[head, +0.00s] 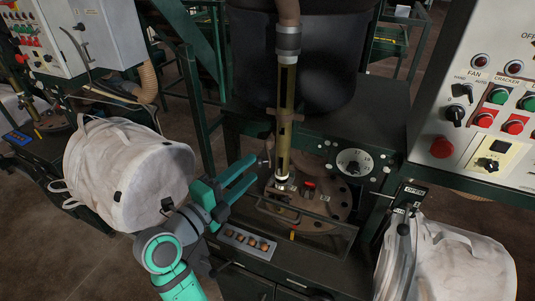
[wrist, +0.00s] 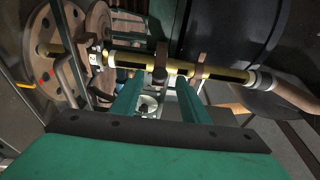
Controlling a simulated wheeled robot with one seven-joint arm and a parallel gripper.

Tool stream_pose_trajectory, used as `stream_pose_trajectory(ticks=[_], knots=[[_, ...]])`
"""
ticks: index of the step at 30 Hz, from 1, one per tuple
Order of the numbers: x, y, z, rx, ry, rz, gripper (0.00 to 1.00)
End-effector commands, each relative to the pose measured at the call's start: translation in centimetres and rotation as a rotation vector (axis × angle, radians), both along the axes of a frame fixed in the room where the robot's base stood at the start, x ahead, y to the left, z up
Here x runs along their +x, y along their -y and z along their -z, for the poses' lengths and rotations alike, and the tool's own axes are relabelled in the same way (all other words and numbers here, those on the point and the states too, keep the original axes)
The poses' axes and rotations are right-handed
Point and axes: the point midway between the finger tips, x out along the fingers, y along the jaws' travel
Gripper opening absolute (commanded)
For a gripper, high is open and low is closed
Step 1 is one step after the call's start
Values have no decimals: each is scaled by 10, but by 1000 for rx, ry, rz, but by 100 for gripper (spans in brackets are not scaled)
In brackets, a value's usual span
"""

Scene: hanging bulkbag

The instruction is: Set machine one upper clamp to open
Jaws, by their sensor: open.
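A brass-coloured slotted tube (head: 286,90) stands upright on the machine in front of me, with a grey hose coupling on top. A brown clamp-like collar (head: 285,115) wraps its middle; in the wrist view two brown brackets, one nearer the hose (wrist: 200,68) and one at mid-tube (wrist: 162,55), cross it. A dark knob (wrist: 159,75) shows below the mid-tube bracket, between my fingertips. My gripper (head: 255,170) is open, just left of the tube, its teal fingers pointing at it; I cannot tell whether it touches anything. No clamp open or shut marking is legible.
A round brown plate (head: 322,200) with holes lies at the tube's foot, behind a low dark rail. A control panel (head: 490,110) stands right, above a lever plate marked OPEN (head: 414,191). White bags hang left (head: 125,170) and right (head: 450,265). A black drum (head: 335,60) is behind.

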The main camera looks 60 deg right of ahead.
Motion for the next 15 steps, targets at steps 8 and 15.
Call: stream_pose_trajectory(ticks=[8,15], knots=[[-4,51,0,1,-3,5,41],[-4,80,0,1,-3,3,41]])
